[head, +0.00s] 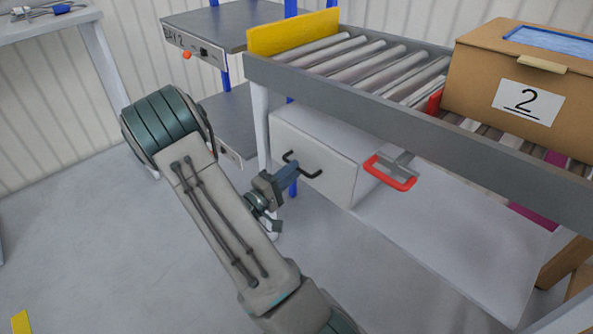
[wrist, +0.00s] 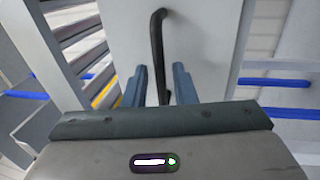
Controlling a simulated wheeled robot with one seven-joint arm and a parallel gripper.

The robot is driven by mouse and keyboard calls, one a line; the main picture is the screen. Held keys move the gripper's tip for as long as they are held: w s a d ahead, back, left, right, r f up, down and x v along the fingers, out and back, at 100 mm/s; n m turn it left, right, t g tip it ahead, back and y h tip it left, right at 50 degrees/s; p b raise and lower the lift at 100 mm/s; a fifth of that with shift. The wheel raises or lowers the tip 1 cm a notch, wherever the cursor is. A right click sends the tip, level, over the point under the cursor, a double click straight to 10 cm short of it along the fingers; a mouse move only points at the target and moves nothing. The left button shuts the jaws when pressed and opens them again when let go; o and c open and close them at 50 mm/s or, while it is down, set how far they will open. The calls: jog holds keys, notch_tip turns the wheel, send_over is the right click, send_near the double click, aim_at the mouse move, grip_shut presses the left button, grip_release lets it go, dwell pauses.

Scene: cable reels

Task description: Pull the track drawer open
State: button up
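The track drawer (head: 320,165) is a white box front under the roller conveyor. It has a black bar handle (head: 303,166), which also shows in the wrist view (wrist: 157,52) running up between my fingers. The drawer front (wrist: 198,50) fills the middle of the wrist view. My gripper (head: 289,178) is at the handle. In the wrist view its two blue fingers (wrist: 160,86) stand apart on either side of the bar, with gaps showing on both sides. Whether the drawer is slightly out cannot be told.
The roller conveyor (head: 350,85) runs above the drawer, with a yellow end plate (head: 293,32) and a cardboard box (head: 520,80) marked 2. A red-edged handle (head: 390,170) sticks out right of the drawer. A grey workbench (head: 222,27) stands behind. The floor in front is clear.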

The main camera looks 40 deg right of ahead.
jog(key=shift+x, duration=1.2)
grip_shut()
